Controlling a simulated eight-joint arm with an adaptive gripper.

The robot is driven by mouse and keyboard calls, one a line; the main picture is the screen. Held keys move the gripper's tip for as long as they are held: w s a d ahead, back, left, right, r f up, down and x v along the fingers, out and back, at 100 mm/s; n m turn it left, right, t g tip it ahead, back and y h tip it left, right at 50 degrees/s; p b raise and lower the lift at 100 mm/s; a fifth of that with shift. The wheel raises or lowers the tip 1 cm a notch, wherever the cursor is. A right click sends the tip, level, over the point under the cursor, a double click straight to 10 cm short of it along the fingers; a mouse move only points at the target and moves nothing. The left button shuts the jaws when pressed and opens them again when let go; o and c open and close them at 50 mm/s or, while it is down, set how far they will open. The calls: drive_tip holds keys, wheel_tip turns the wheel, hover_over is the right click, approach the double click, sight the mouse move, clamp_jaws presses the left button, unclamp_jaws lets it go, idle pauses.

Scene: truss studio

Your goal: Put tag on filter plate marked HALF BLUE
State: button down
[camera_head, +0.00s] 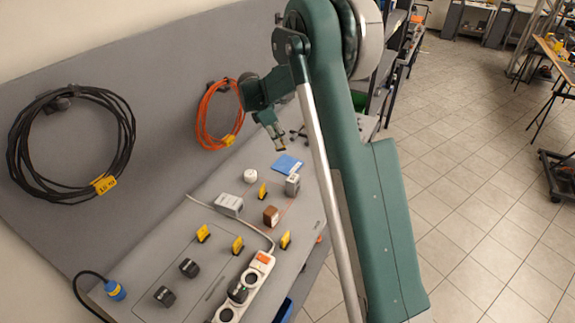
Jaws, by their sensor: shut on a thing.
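A flat blue plate (287,164) lies toward the far end of the grey bench; any lettering on it is too small to read. Several small yellow pieces with dark parts, perhaps tags, stand on the bench: one at the left (203,233), one in the middle (237,245), one at the right (285,240) and one farther back (262,190). My gripper (278,142) points down, in line with a spot just above the blue plate in the picture. It is shut on a small, dull yellowish thing, mostly hidden by the fingers.
A white power strip (245,290) and its cable lie at the bench front. A brown block (271,216), grey boxes (229,204) (292,185), a white round piece (250,176) and black knobs (189,268) are also there. Black (125,135) and orange (201,125) cable coils hang behind.

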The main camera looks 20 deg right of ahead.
drive_tip(key=shift+w+d+f, duration=0.1)
drive_tip(key=shift+w+d, duration=0.15)
drive_tip(key=shift+d, duration=0.65)
drive_tip(key=shift+w+d+f, duration=0.1)
drive_tip(key=shift+w+d, duration=0.15)
drive_tip(key=shift+d, duration=0.6)
hover_over(287, 165)
drive_tip(key=shift+w+d+f, duration=0.1)
drive_tip(key=shift+d+f, duration=0.05)
drive_tip(key=shift+f, duration=2.95)
drive_tip(key=shift+f, duration=0.1)
drive_tip(key=shift+f, duration=1.75)
drive_tip(key=shift+f, duration=0.15)
drive_tip(key=c, duration=2.6)
unclamp_jaws()
